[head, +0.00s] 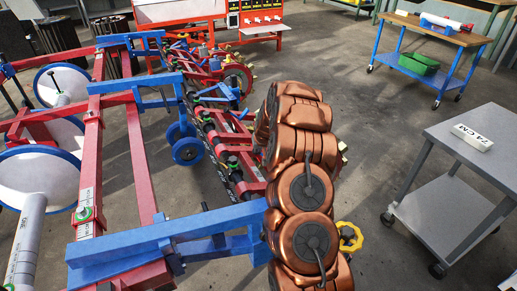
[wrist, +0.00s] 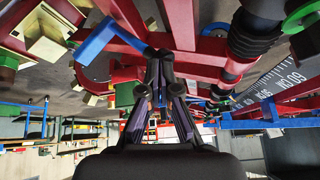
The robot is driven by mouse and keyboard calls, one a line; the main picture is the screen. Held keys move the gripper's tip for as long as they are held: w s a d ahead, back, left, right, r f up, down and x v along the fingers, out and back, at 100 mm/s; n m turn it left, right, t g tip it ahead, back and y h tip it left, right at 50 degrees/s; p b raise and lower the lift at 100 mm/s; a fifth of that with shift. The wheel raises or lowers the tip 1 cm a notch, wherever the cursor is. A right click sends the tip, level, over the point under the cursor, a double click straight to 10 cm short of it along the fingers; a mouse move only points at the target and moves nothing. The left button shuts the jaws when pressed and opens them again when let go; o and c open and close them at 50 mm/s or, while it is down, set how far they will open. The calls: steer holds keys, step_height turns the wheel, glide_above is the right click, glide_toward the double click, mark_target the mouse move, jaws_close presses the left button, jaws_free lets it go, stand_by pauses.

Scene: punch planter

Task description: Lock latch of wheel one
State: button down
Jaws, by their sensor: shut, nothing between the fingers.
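The planter is a red and blue frame (head: 140,150) across the left and middle of the head view. Small blue wheels (head: 187,150) hang under it, and a red-rimmed wheel (head: 237,80) is farther back. My gripper (wrist: 160,62) shows in the wrist view with its dark fingers together and nothing between them. Its tips are close to the red frame bars (wrist: 185,25), and I cannot tell if they touch. A blue bar (wrist: 96,42) is just left of the tips. I cannot tell which part is the latch of wheel one. In the head view my copper arm hides the gripper.
A grey cart (head: 455,140) with a small white block (head: 473,138) stands at the right. A wooden-topped blue table (head: 438,30) is behind it. A yellow handwheel (head: 349,237) shows beside my arm. The floor between planter and carts is clear.

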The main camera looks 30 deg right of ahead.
steer(key=v, duration=1.3)
steer(key=shift+s, duration=0.15)
steer(key=shift+f, duration=0.1)
stand_by(0.4)
